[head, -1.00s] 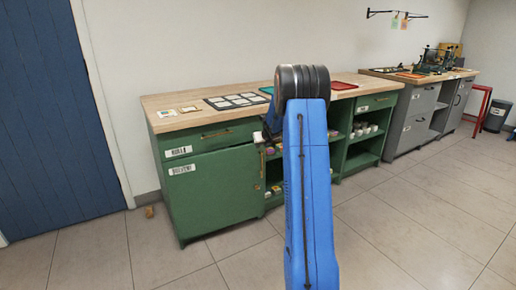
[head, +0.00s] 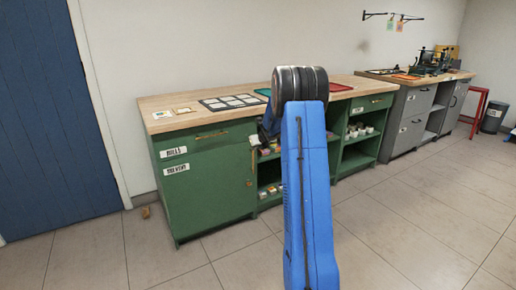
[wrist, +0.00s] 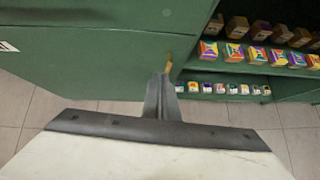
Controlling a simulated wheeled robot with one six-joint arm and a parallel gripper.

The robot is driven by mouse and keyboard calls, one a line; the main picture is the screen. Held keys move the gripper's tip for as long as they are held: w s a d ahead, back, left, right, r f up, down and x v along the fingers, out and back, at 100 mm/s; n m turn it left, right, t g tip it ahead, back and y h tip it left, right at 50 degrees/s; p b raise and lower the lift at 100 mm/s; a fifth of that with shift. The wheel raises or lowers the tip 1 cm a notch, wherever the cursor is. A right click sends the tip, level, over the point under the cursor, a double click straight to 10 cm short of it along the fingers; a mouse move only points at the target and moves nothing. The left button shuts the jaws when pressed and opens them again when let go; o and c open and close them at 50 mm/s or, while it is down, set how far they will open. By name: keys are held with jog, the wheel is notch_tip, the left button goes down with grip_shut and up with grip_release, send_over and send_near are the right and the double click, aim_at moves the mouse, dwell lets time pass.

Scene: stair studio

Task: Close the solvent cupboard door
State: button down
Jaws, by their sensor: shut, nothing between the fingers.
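The solvent cupboard door (head: 212,188) is the green door with a white label (head: 176,169) at the left end of the green bench cabinet. It looks nearly flush with the front; I cannot tell whether a small gap remains. In the wrist view the green door (wrist: 95,78) fills the left, with its brass handle (wrist: 169,62) near its right edge. My gripper (wrist: 161,80) is shut and empty, its tip just at or below the handle; contact is unclear. In the head view my gripper is mostly hidden behind my blue arm.
Open shelves (head: 270,172) right of the door hold small boxes, also seen in the wrist view (wrist: 232,52). A drawer (head: 205,137) sits above the door. The wooden benchtop (head: 185,101) holds a tray and cards. A grey cabinet (head: 408,130) stands right; tiled floor in front is clear.

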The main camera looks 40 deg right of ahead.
jog(key=v, duration=1)
jog(key=shift+s+d, duration=0.35)
jog(key=s+a+r+m+t+h, duration=0.25)
jog(key=a+r+m, duration=0.55)
jog(key=r, duration=0.4)
jog(key=s+a+r+m+g+h, duration=0.2)
jog(key=s+a+r+m, duration=0.4)
jog(key=s+a+m, duration=0.4)
jog(key=s+a+f+m+g+y, duration=0.1)
jog(key=s+a+f+m, duration=0.3)
jog(key=s+a, duration=0.4)
jog(key=s+a+f+m+g+y, duration=0.2)
jog(key=s+a+f+m, duration=0.3)
jog(key=s, duration=1.1)
jog(key=s+a+f+m+g+y, duration=0.2)
jog(key=s+a+f+m, duration=0.3)
jog(key=s+a, duration=0.6)
jog(key=shift+s+a+f+m+y, duration=0.2)
jog(key=shift+s+a+m+y, duration=0.15)
jog(key=shift+s+m+y, duration=0.45)
